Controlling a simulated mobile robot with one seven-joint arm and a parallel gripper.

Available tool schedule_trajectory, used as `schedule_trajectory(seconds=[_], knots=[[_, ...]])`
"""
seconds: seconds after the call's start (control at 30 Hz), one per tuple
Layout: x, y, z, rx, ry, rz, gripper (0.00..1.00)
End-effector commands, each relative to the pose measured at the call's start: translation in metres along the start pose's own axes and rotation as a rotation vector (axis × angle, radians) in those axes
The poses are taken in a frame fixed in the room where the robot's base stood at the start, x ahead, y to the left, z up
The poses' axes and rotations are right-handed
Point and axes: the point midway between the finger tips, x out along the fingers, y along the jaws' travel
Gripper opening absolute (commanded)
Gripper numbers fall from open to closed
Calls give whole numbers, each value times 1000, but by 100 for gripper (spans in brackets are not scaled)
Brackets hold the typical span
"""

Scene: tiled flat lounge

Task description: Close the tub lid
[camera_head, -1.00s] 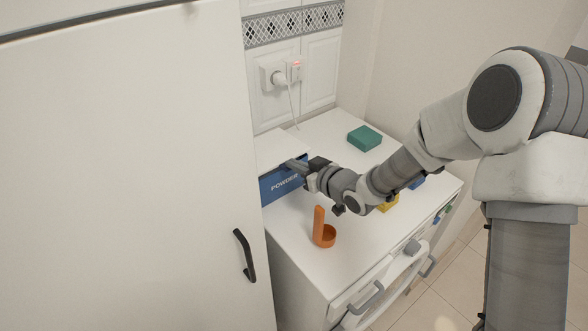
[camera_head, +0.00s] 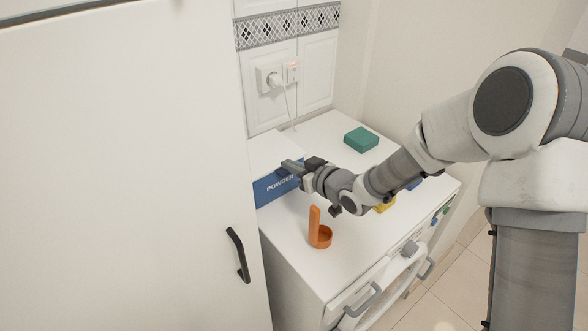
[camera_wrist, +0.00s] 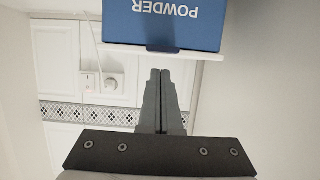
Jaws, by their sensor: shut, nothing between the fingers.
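The blue tub (camera_head: 272,190), marked POWDER, stands on the white counter beside the tall white cabinet. Its white lid (camera_head: 270,153) lies flat over the top. The wrist view shows the tub (camera_wrist: 190,30) upside down, with the lid's front edge (camera_wrist: 120,48) along the blue wall and no clear gap between them. My gripper (camera_head: 287,166) is at the lid's front edge, with its fingers shut and empty. In the wrist view the fingertips (camera_wrist: 160,72) point at the lid's edge; I cannot tell whether they touch it. My gripper hides part of the tub's right end.
An orange scoop (camera_head: 319,237) with an upright handle stands in front of the tub. A teal box (camera_head: 361,139) lies at the back. Yellow (camera_head: 384,204) and blue (camera_head: 414,184) things are partly behind my arm. A plugged-in cord (camera_head: 287,100) hangs on the wall.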

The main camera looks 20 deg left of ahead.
Motion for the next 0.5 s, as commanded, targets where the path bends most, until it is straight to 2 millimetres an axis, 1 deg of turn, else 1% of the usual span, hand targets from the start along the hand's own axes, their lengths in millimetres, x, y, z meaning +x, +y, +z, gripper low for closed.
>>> schedule_trajectory(seconds=[0.03, 0.1, 0.13, 0.2, 0.4, 0.5], knots=[[-1, -2, -15, -2, 4, 1, 0], [0, -4, -29, -3, 7, 1, 0], [-7, -2, -23, -2, 3, 4, 0], [-24, -2, -19, -2, 3, 5, 0], [-67, -2, -17, -2, 5, 5, 0], [-82, -2, -15, -3, 5, 4, 0]])
